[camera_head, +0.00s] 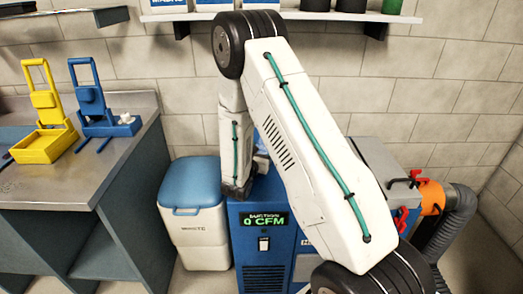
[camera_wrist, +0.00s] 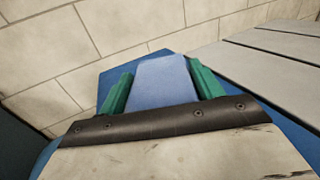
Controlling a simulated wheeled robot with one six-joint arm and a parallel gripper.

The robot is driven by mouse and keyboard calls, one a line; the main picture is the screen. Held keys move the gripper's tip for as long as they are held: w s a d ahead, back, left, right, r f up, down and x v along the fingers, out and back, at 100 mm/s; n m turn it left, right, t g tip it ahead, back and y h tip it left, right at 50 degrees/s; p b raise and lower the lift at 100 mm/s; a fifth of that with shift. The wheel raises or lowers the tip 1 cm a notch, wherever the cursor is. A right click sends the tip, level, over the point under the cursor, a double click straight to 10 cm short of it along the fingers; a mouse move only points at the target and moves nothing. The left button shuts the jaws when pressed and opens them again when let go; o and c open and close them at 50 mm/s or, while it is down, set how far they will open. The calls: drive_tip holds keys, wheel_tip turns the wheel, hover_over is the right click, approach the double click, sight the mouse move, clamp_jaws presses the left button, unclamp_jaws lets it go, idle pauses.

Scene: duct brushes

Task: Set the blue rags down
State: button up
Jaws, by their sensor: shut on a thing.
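The blue rags (camera_wrist: 164,82) show in the wrist view as a pale blue folded block. My gripper (camera_wrist: 162,75) is shut on them, with one green finger along each side. Behind and around them is the blue top of a machine (camera_wrist: 112,72). I cannot tell whether the rags touch that top. In the head view my arm reaches down to the blue machine (camera_head: 262,222) with the "0 CFM" display. My gripper and the rags are not clear there, being mostly behind my arm.
A white bin with a blue lid (camera_head: 192,235) stands left of the machine. A metal counter (camera_head: 90,165) at left holds a yellow caddy (camera_head: 42,145) and a blue one (camera_head: 108,123). A grey hose with an orange collar (camera_head: 432,197) is at right. A shelf (camera_head: 410,18) hangs above.

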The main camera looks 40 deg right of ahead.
drive_tip(key=o, duration=1.2)
drive_tip(key=shift+f, duration=0.15)
